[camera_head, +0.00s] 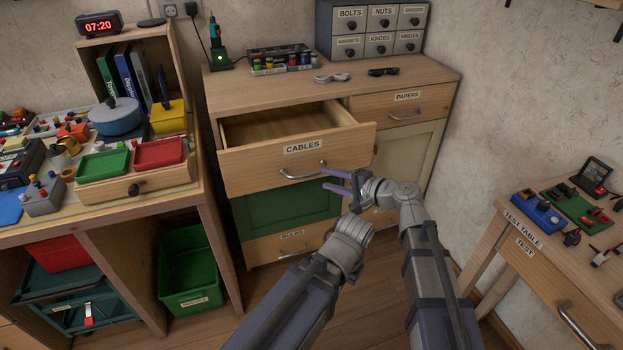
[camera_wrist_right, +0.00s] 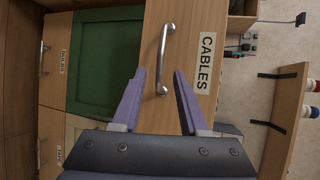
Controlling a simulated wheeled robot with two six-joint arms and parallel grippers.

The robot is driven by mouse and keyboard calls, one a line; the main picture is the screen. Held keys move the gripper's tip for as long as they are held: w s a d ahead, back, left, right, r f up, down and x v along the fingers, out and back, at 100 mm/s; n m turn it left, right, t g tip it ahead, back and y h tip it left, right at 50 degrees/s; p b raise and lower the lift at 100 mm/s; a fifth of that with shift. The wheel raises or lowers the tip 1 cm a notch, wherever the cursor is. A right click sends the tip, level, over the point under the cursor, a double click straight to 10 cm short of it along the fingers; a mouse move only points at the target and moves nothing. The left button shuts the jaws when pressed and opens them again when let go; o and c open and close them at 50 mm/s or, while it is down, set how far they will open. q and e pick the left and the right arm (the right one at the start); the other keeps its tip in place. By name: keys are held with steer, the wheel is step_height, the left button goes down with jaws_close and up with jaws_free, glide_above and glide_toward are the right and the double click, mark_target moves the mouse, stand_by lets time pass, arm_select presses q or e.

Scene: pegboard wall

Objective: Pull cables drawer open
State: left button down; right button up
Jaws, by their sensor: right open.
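The cables drawer (camera_head: 262,165) has a wooden front with a CABLES label (camera_head: 303,147) and stands partly pulled out, its inside showing bare wood. Its metal bar handle (camera_head: 301,172) runs along the front below the label. My right gripper (camera_head: 324,178), with purple fingers, is open at the right end of the handle. In the right wrist view, the handle (camera_wrist_right: 164,50) lies ahead of and partly between the open fingers (camera_wrist_right: 160,72); I cannot tell whether they touch it. The wrist view also shows the label (camera_wrist_right: 206,62). My left gripper is not visible.
A green panel (camera_head: 285,219) and a lower labelled drawer (camera_head: 287,245) are below. The papers drawer (camera_head: 405,109) is shut at the right. The cabinet top (camera_head: 245,88) holds small items. A test table (camera_head: 487,238) stands right and a cluttered workbench (camera_head: 130,200) left.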

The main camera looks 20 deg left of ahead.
mark_target(313, 175)
steer(key=b+x, duration=0.1)
steer(key=x, duration=0.6)
steer(key=shift+w+b, duration=0.1)
steer(key=shift+b, duration=0.25)
jaws_close()
stand_by(1.1)
